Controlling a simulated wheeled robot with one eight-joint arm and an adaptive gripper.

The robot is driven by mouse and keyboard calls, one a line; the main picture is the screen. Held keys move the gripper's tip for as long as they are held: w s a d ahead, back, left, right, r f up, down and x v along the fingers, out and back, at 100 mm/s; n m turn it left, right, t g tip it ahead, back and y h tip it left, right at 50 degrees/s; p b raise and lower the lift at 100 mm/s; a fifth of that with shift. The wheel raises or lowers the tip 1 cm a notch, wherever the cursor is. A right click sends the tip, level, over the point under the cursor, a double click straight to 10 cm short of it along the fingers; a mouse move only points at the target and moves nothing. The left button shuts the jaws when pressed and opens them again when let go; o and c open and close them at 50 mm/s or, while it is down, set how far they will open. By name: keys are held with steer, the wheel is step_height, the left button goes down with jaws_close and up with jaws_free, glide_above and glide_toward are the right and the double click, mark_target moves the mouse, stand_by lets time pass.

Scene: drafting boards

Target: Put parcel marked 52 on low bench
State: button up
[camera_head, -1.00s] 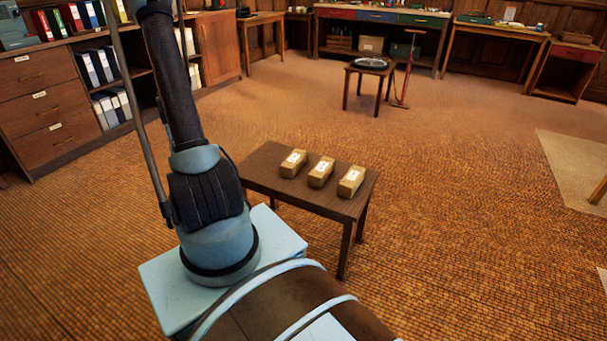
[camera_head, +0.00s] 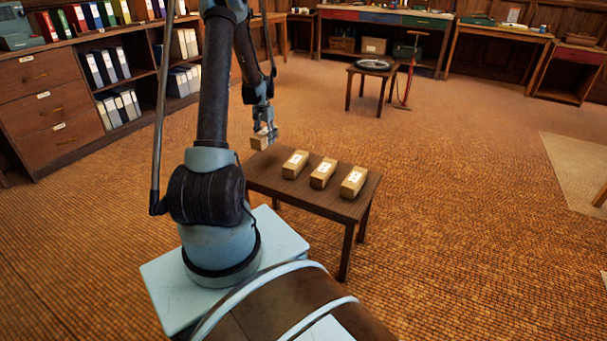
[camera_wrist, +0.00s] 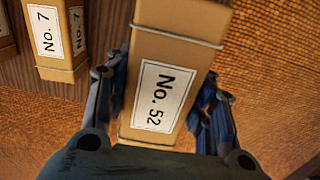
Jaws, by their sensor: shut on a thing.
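My gripper (camera_head: 264,128) is shut on the parcel marked 52 (camera_wrist: 165,95), a brown box with a white "No. 52" label and a band round it. In the head view the held parcel (camera_head: 259,140) shows at the left end of a low dark wooden table (camera_head: 325,197); whether it touches the top I cannot tell. The fingers (camera_wrist: 163,105) lie along its two sides in the wrist view. Three similar labelled parcels stand in a row on that table; the closest to my gripper (camera_head: 295,164) reads "No. 7" in the wrist view (camera_wrist: 54,38).
A small low wooden stand (camera_head: 369,72) bearing a dark round object is farther back, with a red upright tool (camera_head: 405,80) beside it. Drawers and shelves (camera_head: 55,95) line the left wall. Long desks (camera_head: 385,18) line the back. Open carpet lies between.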

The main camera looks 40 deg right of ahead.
mark_target(268, 161)
steer(key=shift+s+d+f, duration=0.15)
steer(key=shift+d+f, duration=0.05)
steer(key=shift+f, duration=4.75)
steer(key=shift+f, duration=0.15)
steer(key=o, duration=1.5)
steer(key=shift+o, duration=0.2)
